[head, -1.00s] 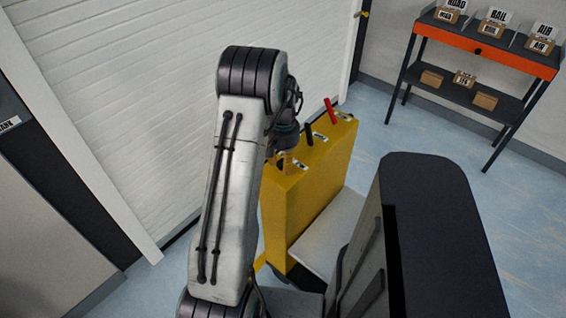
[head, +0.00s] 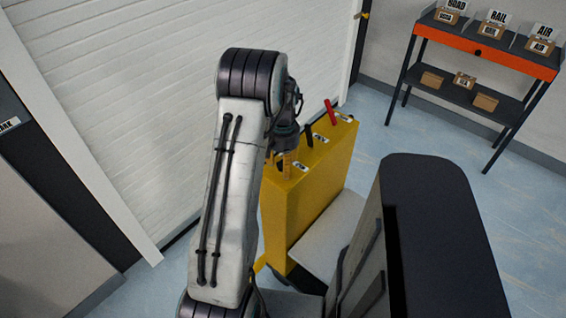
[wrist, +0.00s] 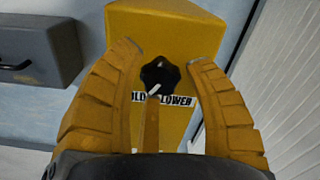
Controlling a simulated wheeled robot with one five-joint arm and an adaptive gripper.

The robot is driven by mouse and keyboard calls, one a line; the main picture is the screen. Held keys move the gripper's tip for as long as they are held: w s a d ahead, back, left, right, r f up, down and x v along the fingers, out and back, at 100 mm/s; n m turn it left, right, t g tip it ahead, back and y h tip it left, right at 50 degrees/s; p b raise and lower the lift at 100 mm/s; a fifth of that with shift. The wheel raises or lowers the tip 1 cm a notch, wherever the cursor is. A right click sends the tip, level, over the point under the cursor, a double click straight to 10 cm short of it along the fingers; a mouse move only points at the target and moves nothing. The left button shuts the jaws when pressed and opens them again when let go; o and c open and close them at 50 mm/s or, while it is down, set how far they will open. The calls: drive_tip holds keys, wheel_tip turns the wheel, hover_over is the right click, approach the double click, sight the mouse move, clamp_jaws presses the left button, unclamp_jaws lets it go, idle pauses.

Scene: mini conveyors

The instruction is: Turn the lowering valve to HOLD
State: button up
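The yellow hydraulic unit (head: 315,190) stands by the white shutter. In the wrist view its top (wrist: 165,30) carries a black star-shaped valve knob (wrist: 160,72) with a white mark slanting toward the lower left. A label (wrist: 176,100) beside it reads "LOWER" at right and a partly covered "OLD" at left. My gripper (wrist: 169,56) is open, with orange fingers on both sides of the knob and visible gaps to it. A third orange finger stands below the knob and covers part of the label. In the head view my gripper (head: 286,165) is over the unit's near end; the knob is hidden.
A red lever (head: 331,112) and a black lever (head: 308,136) stand farther along the unit's top. The white shutter (head: 120,110) is close on the left. A shelf rack (head: 482,58) with small boxes stands at the back right, with clear floor before it.

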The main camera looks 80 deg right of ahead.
drive_tip(key=shift+o, duration=0.8)
drive_tip(key=shift+r, duration=0.1)
wheel_tip(320, 180, up, 12)
idle(0.8)
